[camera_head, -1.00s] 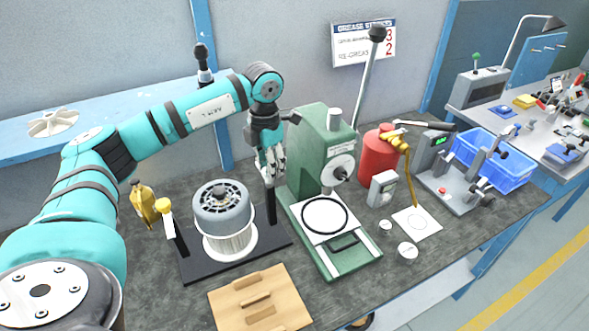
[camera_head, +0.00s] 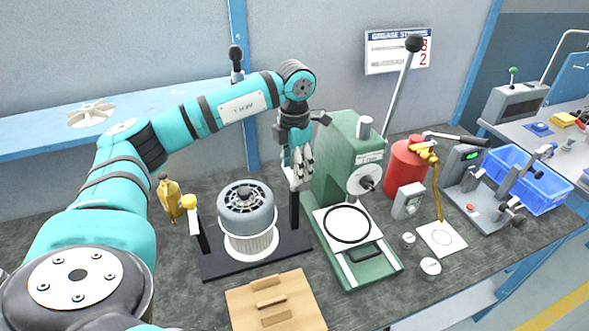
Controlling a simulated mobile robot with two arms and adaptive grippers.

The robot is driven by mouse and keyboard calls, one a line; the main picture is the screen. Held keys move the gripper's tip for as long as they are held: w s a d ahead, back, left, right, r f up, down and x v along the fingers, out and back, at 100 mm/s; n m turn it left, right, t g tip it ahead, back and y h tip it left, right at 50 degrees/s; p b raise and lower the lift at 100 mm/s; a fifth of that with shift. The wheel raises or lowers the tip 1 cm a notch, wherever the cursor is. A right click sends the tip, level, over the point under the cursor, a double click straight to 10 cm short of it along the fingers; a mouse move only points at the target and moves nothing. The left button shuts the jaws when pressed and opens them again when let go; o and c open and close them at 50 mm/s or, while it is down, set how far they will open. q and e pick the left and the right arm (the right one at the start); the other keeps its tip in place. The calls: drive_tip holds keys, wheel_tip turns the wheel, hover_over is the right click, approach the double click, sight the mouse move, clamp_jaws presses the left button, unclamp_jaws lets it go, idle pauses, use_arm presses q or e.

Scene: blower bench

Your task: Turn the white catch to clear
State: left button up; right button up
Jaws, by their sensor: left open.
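A grey motor unit with a finned white lower part (camera_head: 247,215) stands on a black base plate (camera_head: 216,266) between two dark posts. A white piece with a yellow tip (camera_head: 190,203) sits at the top of the left post. My left gripper (camera_head: 298,176) is open, pointing down over the top of the right post (camera_head: 294,211). It hides that post's top, so I cannot tell whether a white catch is there or whether the fingers touch it. My right gripper is not in view.
A green press (camera_head: 335,165) stands close to the right of my left gripper. A red can (camera_head: 404,168) and a blue crate (camera_head: 540,190) are farther right. A yellow bottle (camera_head: 170,198) stands behind left, and a wooden block board (camera_head: 286,285) lies in front.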

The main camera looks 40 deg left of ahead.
use_arm(q)
wheel_tip(320, 180, up, 11)
idle(0.3)
drive_tip(key=shift+f, duration=0.15)
idle(0.4)
